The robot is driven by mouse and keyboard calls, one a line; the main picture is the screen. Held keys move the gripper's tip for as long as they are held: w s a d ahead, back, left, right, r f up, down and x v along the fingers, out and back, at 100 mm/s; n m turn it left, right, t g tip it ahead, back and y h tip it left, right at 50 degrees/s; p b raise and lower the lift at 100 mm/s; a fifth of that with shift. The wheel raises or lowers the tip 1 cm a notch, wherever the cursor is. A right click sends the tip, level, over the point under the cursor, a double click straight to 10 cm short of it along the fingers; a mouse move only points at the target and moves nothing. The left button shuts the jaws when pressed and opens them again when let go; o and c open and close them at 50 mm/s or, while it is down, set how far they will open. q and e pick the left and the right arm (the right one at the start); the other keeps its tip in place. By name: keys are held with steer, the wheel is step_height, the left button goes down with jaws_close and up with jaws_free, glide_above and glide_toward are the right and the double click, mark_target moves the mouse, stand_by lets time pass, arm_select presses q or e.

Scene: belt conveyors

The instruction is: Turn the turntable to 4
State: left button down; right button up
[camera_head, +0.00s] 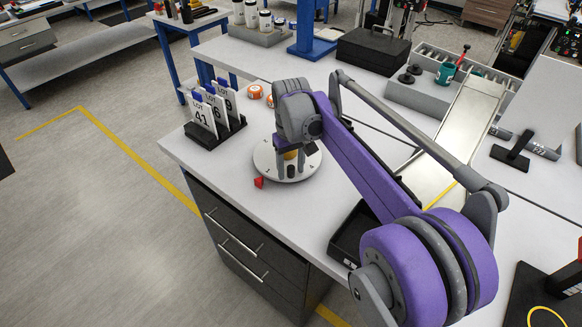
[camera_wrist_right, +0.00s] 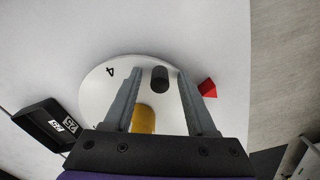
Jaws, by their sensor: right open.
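The turntable is a white disc (camera_head: 312,167) on the near left of the worktable; it also shows in the wrist view (camera_wrist_right: 95,96). A yellow cylinder (camera_wrist_right: 143,118) stands near its middle and a dark peg (camera_wrist_right: 159,78) nearer its rim. The digit 4 (camera_wrist_right: 110,72) is left of the peg in the wrist view. A red pointer (camera_head: 258,182) lies beside the rim, also in the wrist view (camera_wrist_right: 207,88), away from the 4. My right gripper (camera_head: 290,172) is open above the disc, the peg appearing between its fingers (camera_wrist_right: 160,62). My left gripper is out of view.
A black holder with white LOT cards (camera_head: 203,118) stands left of the turntable. Orange-topped round items (camera_head: 254,92) lie behind it. A black tray (camera_head: 348,238) and a metal chute (camera_head: 462,130) are to the right. The table's front edge is close to the pointer.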

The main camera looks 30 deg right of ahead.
jaws_close()
stand_by(1.4)
